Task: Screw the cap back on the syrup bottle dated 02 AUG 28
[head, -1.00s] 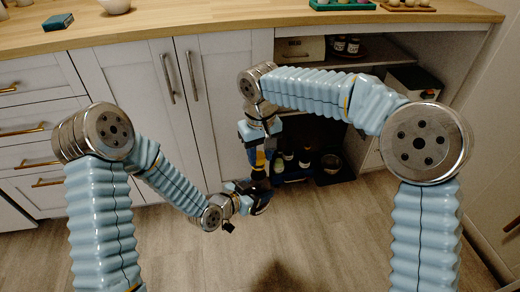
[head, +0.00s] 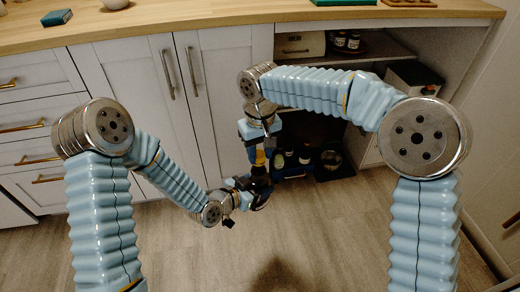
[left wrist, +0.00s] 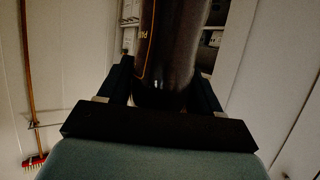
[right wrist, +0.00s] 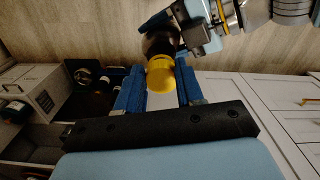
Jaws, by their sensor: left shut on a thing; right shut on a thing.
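The syrup bottle (left wrist: 178,60) is dark, with a thin orange line and partly visible lettering. No date can be read. My left gripper (head: 257,190) is shut around its body, with one finger on each side in the left wrist view. The yellow cap (right wrist: 160,75) is between the blue fingers of my right gripper (right wrist: 158,82), which is shut on it. The cap is at the bottle's top end, in line with the dark glass (right wrist: 158,42). It appears to touch the bottle, but I cannot tell how far it is screwed down. In the head view the yellow cap (head: 260,158) shows above the left gripper.
Dark bottles (head: 304,157) stand in the low open cupboard behind my grippers, beside a round jar (head: 331,160). White cabinet doors (head: 150,100) are close behind my left forearm. The wooden counter (head: 200,20) runs above. The floor in front is clear.

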